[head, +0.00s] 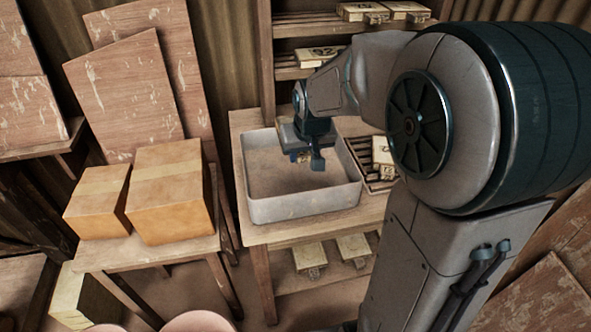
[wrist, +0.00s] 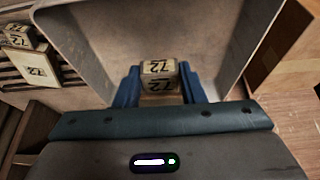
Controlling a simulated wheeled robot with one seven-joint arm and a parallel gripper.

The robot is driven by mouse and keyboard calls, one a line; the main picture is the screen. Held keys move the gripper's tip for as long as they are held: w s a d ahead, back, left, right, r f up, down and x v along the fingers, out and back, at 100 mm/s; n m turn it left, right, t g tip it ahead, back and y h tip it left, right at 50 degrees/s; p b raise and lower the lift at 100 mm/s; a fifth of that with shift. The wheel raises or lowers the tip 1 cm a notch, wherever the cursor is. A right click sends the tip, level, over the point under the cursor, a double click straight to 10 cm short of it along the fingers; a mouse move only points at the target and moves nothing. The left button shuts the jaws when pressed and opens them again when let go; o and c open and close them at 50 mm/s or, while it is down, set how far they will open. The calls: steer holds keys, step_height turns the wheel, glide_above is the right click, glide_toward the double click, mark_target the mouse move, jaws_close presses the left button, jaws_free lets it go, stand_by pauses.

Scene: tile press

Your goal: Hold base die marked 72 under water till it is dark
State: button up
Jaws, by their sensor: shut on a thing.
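The base die marked 72 (wrist: 158,75) is a pale tan block with black numerals on two faces, seen in the wrist view. My gripper (wrist: 157,88) is shut on it, with a blue finger on each side. In the head view my gripper (head: 306,160) points down inside the outline of a grey, open-topped basin (head: 303,207), and the die is mostly hidden behind the fingers. The basin's inside looks brownish. I cannot tell where the water surface is, or whether the die is under it. The die looks light, not dark.
A slatted rack (head: 378,184) with more marked dies stands right of the basin; it also shows in the wrist view (wrist: 60,85). Cardboard boxes (head: 170,192) stand on a stool at the left. Shelves (head: 290,73) behind hold several dies, and more lie below the table.

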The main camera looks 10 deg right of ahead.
steer(key=shift+r, duration=0.15)
steer(key=shift+r+p, duration=1.5)
steer(key=shift+r, duration=0.45)
steer(key=shift+f, duration=0.1)
